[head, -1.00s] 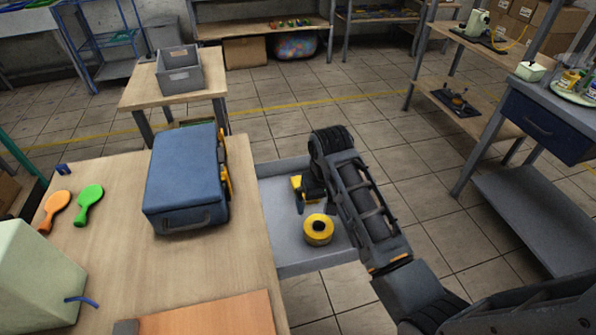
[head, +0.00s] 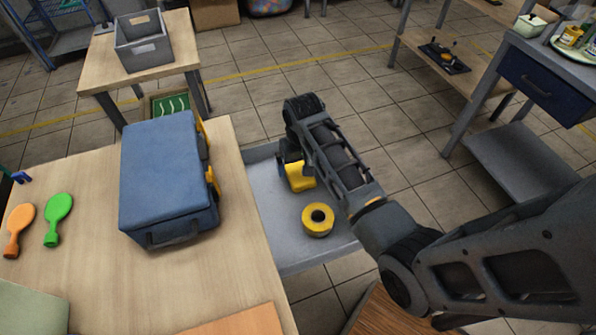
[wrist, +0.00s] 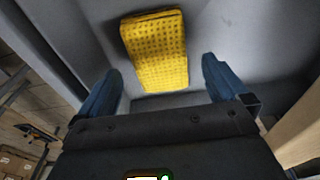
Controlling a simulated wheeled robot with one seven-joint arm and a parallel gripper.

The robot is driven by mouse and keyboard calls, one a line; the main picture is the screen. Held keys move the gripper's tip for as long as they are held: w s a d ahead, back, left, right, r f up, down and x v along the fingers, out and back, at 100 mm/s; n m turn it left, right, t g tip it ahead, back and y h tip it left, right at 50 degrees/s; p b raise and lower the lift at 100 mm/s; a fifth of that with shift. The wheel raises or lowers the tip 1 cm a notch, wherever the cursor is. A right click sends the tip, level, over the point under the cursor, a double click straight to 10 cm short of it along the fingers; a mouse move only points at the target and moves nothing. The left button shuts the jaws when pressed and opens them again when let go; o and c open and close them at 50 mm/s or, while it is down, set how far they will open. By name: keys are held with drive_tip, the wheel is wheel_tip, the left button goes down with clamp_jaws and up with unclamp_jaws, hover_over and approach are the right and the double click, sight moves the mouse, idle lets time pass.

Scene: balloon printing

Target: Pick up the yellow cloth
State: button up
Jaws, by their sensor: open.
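The yellow cloth (head: 300,176) lies on the grey tray surface (head: 268,225) of an open drawer or shelf beside the wooden table. In the wrist view the cloth (wrist: 155,50) is a folded, dotted yellow block lying flat. My gripper's two blue fingers (wrist: 162,88) are spread wide and empty, one to each side of the cloth's near end. The cloth lies ahead of the fingers and between their lines. Whether they touch the surface cannot be told.
A yellow tape roll (head: 318,219) sits on the same grey surface, close to my arm. A blue case (head: 165,175) stands on the wooden table to the left, with orange (head: 19,228) and green (head: 58,218) paddles beside it. A grey metal frame rises at the right.

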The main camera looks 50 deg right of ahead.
sight(298, 173)
drive_tip(key=shift+w+d+f, duration=0.1)
drive_tip(key=shift+w+f, duration=0.05)
drive_tip(key=shift+f, duration=1.15)
drive_tip(key=shift+c, duration=0.3)
drive_tip(key=c, duration=1)
